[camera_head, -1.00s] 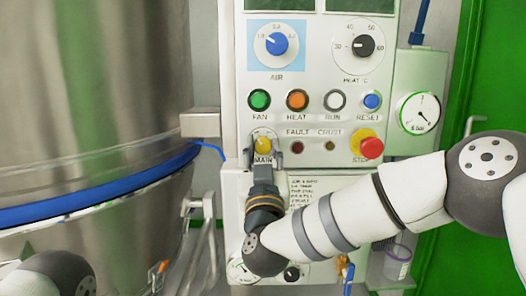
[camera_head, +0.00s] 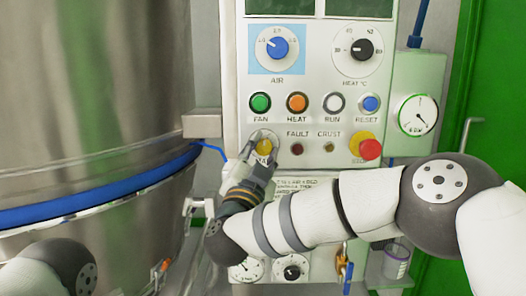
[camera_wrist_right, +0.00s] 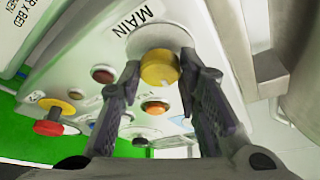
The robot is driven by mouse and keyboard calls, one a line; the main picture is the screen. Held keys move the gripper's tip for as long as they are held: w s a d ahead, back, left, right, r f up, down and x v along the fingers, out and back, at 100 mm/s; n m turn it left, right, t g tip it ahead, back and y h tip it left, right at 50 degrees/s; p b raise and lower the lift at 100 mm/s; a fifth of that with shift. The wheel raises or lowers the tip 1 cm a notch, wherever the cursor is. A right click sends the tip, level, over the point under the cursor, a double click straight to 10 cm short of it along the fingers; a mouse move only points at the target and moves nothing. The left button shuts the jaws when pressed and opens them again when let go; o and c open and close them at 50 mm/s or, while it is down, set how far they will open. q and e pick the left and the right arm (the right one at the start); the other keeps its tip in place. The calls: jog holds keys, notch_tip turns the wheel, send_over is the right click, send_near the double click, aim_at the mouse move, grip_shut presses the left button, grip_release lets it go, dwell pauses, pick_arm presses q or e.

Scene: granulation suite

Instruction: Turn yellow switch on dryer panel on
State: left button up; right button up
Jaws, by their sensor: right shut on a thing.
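The yellow switch (camera_head: 264,146) sits low on the left of the pale dryer panel (camera_head: 316,118), below the green FAN button. In the right wrist view, the yellow switch (camera_wrist_right: 158,69) is a round yellow knob beside the MAIN label. My right gripper (camera_head: 263,149) reaches it from below, its fingers on either side of the knob, shut on it. The gripper is tilted, with its fingers leaning to the upper right. The fingers partly hide the switch and its label, so its exact setting cannot be read. My left gripper is out of view.
The red stop button (camera_head: 370,149) on its yellow base is right of the switch. FAN (camera_head: 260,103) and HEAT (camera_head: 297,102) buttons are above. A steel vessel (camera_head: 90,90) with a blue band stands left. A gauge (camera_head: 417,115) is at right.

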jog(key=shift+a+m+g+h, duration=0.1)
jog(key=shift+m+g+h, duration=0.35)
jog(key=shift+m, duration=0.9)
jog(key=shift+a+m+g+h, duration=0.1)
jog(key=shift+m+g+h, duration=0.35)
jog(key=shift+m, duration=0.9)
jog(key=o, duration=1.1)
jog(key=shift+o, duration=0.2)
jog(key=v, duration=1.2)
